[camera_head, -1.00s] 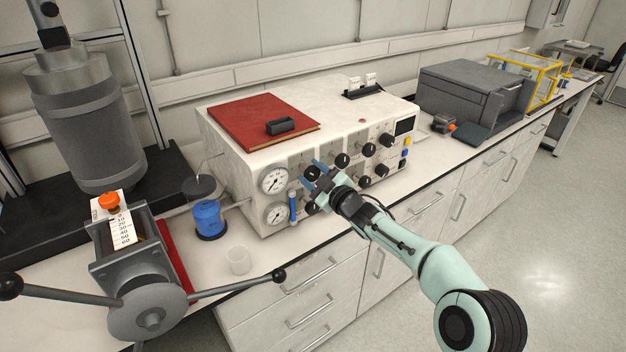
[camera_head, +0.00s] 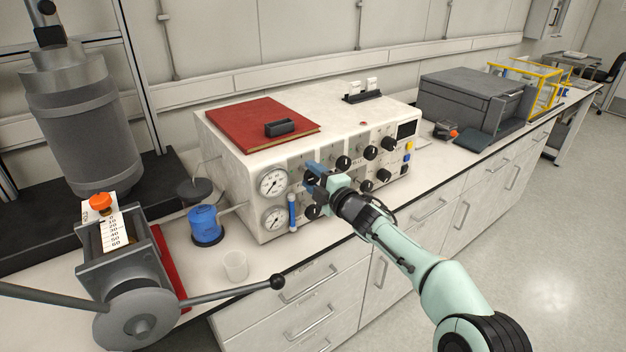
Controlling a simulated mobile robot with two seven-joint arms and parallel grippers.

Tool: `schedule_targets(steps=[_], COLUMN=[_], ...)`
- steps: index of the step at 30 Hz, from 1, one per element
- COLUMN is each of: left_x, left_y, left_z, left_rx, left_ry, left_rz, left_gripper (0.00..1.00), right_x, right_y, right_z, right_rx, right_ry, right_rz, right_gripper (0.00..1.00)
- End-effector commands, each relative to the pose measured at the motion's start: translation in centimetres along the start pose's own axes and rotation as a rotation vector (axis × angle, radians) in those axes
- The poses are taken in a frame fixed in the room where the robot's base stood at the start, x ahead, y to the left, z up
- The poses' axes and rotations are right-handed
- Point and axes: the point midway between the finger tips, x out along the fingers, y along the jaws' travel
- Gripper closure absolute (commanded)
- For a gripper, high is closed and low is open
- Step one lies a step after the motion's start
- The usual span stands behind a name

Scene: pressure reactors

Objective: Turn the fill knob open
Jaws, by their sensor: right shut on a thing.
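The white control box (camera_head: 262,218) stands on the bench with black knobs and two round gauges on its front. My right gripper (camera_head: 312,172) is at the panel, just right of the upper gauge (camera_head: 272,182). Its blue-tipped fingers are shut on a knob in the upper row, mostly hidden behind them. I cannot read a label on this knob. Another upper-row knob (camera_head: 343,163) shows to its right, and a lower knob (camera_head: 311,212) shows beneath the gripper. My left gripper is not in view.
A red book (camera_head: 240,122) with a small black block (camera_head: 281,128) lies on the box. A lever press (camera_head: 140,315), a blue container (camera_head: 206,226) and a clear beaker (camera_head: 236,265) stand to the left. A grey machine (camera_head: 470,98) stands at the right.

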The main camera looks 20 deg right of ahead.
Motion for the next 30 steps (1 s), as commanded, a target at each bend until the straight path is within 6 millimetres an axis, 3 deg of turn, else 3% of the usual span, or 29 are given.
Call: schedule_targets(steps=[18, 19, 21, 30], left_x=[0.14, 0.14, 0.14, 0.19], left_y=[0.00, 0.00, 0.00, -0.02], left_z=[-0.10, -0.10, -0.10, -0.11], left_rx=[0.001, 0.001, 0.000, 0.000], left_ry=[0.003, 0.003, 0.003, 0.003], left_rz=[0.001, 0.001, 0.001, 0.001], left_gripper=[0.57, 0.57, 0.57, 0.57], right_x=[0.02, 0.02, 0.02, -0.08], right_y=[0.10, 0.10, 0.09, 0.02], right_z=[-0.17, -0.17, -0.15, -0.05], right_rx=[-0.041, -0.041, -0.040, -0.040], right_ry=[0.004, 0.004, 0.003, 0.001], right_rz=[0.002, 0.002, 0.002, 0.001], right_gripper=[0.83, 0.47, 0.28, 0.28])
